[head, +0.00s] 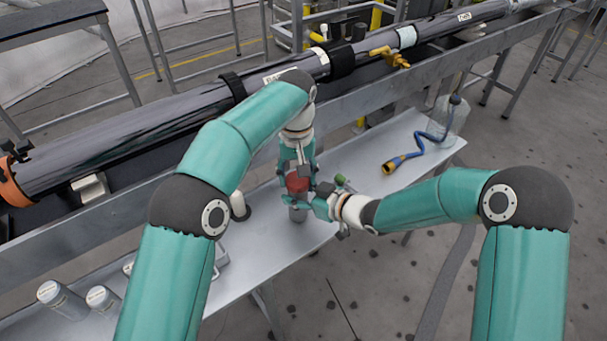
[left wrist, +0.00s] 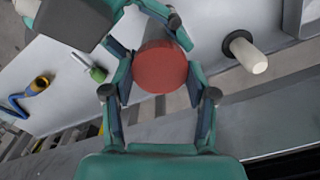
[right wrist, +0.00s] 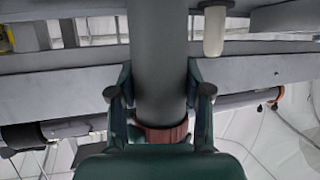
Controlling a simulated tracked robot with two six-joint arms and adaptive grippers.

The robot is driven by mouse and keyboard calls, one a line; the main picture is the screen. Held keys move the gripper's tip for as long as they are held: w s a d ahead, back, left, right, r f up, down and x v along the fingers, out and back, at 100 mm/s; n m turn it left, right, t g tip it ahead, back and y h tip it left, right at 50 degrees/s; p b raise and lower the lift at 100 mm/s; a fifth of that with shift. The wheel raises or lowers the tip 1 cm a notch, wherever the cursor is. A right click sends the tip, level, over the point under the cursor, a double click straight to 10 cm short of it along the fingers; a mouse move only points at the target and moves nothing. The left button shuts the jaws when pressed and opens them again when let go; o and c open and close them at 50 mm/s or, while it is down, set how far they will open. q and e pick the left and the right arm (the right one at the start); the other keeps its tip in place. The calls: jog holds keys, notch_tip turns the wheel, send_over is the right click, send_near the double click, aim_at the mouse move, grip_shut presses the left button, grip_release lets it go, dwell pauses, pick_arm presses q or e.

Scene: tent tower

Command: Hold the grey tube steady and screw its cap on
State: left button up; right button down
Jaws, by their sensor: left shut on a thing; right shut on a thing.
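The grey tube (head: 298,214) stands upright at the bench's front edge; only its lower part shows in the head view. In the right wrist view the tube (right wrist: 158,60) runs between the fingers of my right gripper (right wrist: 160,97), which is shut on it from the side. The red cap (head: 297,182) sits at the tube's top end, and its round top (left wrist: 160,66) faces my left wrist camera. My left gripper (left wrist: 160,90) points down from above and is shut on the cap. The cap's lower edge (right wrist: 163,134) meets the tube; how far it is threaded cannot be told.
A white peg with a dark collar (head: 239,206) stands left of the tube. A green-handled tool (left wrist: 97,74) is close to my right gripper. A blue hose with a yellow end (head: 405,160) lies right. Two capped containers (head: 62,299) are at left. A long black tube (head: 130,135) runs behind.

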pick_arm(q)
jog(key=m, duration=0.4)
jog(key=shift+w+a, duration=0.1)
jog(key=shift+w, duration=0.05)
jog(key=m, duration=0.6)
jog(key=shift+m, duration=0.4)
jog(key=m, duration=1.1)
jog(key=shift+d, duration=0.2)
jog(key=o, duration=0.9)
jog(key=shift+c, duration=0.2)
jog(key=shift+d, duration=0.1)
